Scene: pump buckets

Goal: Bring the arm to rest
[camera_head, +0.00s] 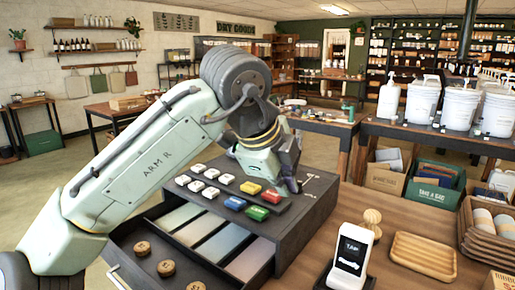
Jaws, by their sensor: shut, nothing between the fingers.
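My arm (150,150) reaches in from the lower left and bends down at its wrist over the dark cash register (315,215). My gripper (291,184) points downward at the back right of the register's keys, close to the red key. Its fingertips look shut and hold nothing. I cannot tell whether they touch the register. The keys are white, with yellow, red, blue and green ones at the right. The register's drawer (125,247) is open, with several coloured note slots and round wooden tokens inside.
A tap card reader (350,255), a wooden brush (372,222) and a wooden tray (423,255) sit on the counter to the right. White pump buckets (460,105) stand on a table behind. The counter between register and tray is partly free.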

